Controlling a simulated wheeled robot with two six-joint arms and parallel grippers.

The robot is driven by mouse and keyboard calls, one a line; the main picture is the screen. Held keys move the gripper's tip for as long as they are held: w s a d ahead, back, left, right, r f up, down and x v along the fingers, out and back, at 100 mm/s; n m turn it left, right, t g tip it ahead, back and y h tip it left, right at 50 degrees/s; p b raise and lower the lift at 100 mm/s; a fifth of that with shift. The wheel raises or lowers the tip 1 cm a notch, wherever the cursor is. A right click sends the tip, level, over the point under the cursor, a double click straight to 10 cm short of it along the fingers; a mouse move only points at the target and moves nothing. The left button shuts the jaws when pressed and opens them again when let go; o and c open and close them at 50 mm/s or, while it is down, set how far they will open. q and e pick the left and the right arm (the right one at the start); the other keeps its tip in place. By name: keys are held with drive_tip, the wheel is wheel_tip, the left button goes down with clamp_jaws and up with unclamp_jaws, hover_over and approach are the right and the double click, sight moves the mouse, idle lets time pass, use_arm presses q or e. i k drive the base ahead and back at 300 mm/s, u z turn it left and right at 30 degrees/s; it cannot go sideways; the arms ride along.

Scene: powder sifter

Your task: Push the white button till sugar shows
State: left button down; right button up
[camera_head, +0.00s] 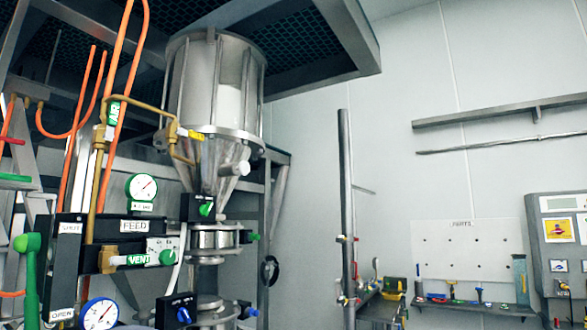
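A tall metal hopper (192,85) with vertical ribs stands left of centre, and a white area (228,106) shows in its side; I cannot tell whether that is sugar. Below are a black block with a green knob (206,209), a round metal body (214,237) and a black block with a blue knob (183,315). A black panel (84,232) at the left carries a FEED label (135,226) and a VENT label (139,260). Neither of my grippers is in view.
Two gauges (142,187) and (99,314), brass pipes and orange hoses crowd the left. A metal post (346,200) stands right of the hopper. A parts shelf (478,306) and a grey control box (563,240) are at the right. A platform hangs above.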

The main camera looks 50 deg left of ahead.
sight(243, 168)
drive_tip(key=i, duration=0.6)
drive_tip(key=u, duration=0.8)
drive_tip(key=i, duration=0.4)
drive_tip(key=u, duration=0.45)
